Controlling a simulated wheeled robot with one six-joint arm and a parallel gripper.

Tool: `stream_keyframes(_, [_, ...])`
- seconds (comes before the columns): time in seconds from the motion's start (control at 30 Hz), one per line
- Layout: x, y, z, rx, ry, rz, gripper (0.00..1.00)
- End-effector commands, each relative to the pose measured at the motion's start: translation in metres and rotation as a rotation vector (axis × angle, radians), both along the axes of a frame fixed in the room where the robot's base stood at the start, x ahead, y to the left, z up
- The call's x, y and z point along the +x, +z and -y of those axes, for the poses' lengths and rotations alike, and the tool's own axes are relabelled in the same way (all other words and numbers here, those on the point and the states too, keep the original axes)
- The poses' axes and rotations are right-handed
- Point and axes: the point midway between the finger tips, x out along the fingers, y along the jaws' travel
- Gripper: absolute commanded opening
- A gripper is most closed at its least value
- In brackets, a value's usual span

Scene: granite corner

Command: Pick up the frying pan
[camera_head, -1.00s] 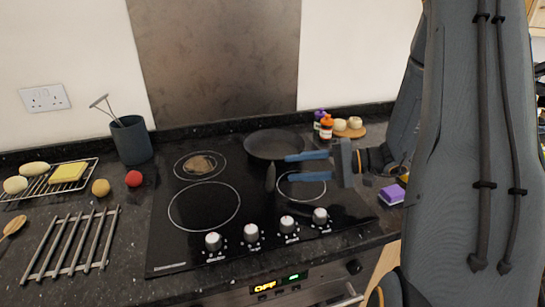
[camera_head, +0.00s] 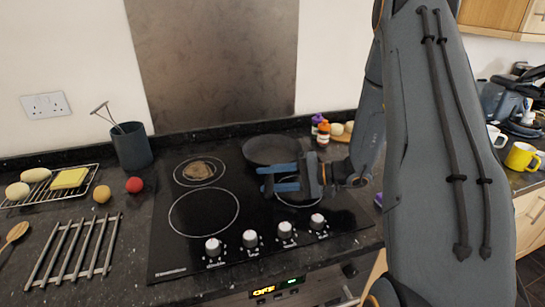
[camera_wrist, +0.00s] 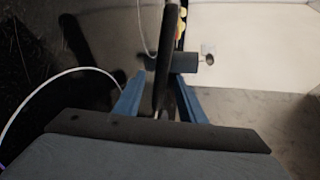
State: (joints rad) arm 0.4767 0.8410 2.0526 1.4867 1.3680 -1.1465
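The dark frying pan (camera_head: 270,149) sits at the back right of the black hob, its bowl in clear view in the head view. My gripper (camera_head: 270,178), with two blue fingers, points left just in front of the pan, over its handle area, and hides most of the handle. The fingers are apart. In the wrist view, a dark bar that looks like the pan's handle (camera_wrist: 165,60) runs between the two blue fingers of my gripper (camera_wrist: 160,90). A gap shows beside it.
Hob knobs (camera_head: 250,239) line the front of the hob. A utensil pot (camera_head: 131,147), a wire rack with food (camera_head: 50,184) and a metal trivet (camera_head: 75,248) stand left. Small bottles (camera_head: 322,131) stand behind my gripper.

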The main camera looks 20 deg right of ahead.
Motion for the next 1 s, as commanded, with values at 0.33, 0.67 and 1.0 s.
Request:
stream_keyframes(0.33, [-0.0002, -0.0001, 0.0003, 0.0, 0.0, 0.0, 0.0])
stream_keyframes(0.67, [-0.0003, -0.0002, 0.0003, 0.0, 0.0, 0.0, 0.0])
stream_keyframes(1.0, [-0.0004, -0.0002, 0.0003, 0.0, 0.0, 0.0, 0.0])
